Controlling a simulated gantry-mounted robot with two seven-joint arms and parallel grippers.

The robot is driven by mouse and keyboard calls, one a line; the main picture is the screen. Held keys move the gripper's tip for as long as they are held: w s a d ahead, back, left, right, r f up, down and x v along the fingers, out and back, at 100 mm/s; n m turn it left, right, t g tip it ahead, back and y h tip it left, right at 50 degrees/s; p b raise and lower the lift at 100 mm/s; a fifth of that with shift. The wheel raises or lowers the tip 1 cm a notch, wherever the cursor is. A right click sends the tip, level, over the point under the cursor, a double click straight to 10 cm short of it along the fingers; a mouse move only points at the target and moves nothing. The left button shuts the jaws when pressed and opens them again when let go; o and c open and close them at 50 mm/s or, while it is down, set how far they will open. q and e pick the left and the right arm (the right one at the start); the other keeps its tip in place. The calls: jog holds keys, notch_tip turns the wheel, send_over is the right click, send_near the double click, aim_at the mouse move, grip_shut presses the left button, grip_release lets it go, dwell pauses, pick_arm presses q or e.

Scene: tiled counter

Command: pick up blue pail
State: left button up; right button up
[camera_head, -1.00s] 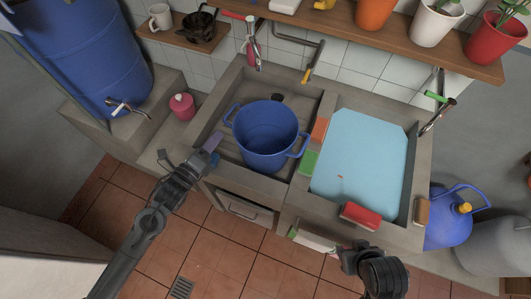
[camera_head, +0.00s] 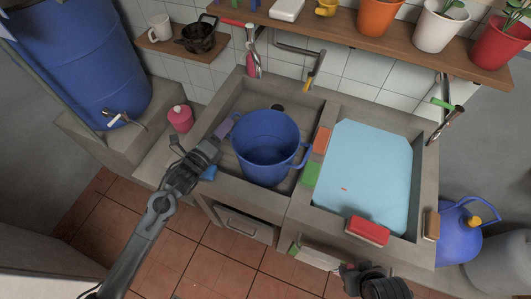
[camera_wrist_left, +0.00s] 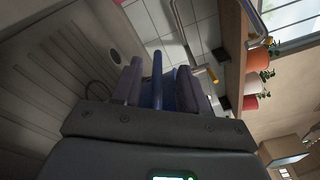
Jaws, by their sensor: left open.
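The blue pail (camera_head: 264,150) stands upright in the left basin of the sink, with a side handle on its right (camera_head: 303,157). My left gripper (camera_head: 222,129) is at the pail's left side, its fingers hiding the left handle in the head view. In the left wrist view the open fingers (camera_wrist_left: 158,88) have a blue part of the pail (camera_wrist_left: 157,78) between them. A gap shows beside it. My right gripper (camera_head: 348,272) is low at the right, in front of the counter and away from the pail; its jaws are not clear.
The right basin holds light blue water (camera_head: 360,170). A red brush or sponge (camera_head: 367,231) lies on its front edge. Orange (camera_head: 321,140) and green (camera_head: 312,174) sponges lie on the divider. A pink container (camera_head: 180,118) stands left of the basin, and a tap (camera_head: 252,50) rises behind.

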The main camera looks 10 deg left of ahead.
aim_at(235, 113)
pick_arm(q)
jog(key=x, duration=0.4)
jog(key=shift+w+f, duration=0.1)
grip_shut()
jog(key=shift+a, duration=0.1)
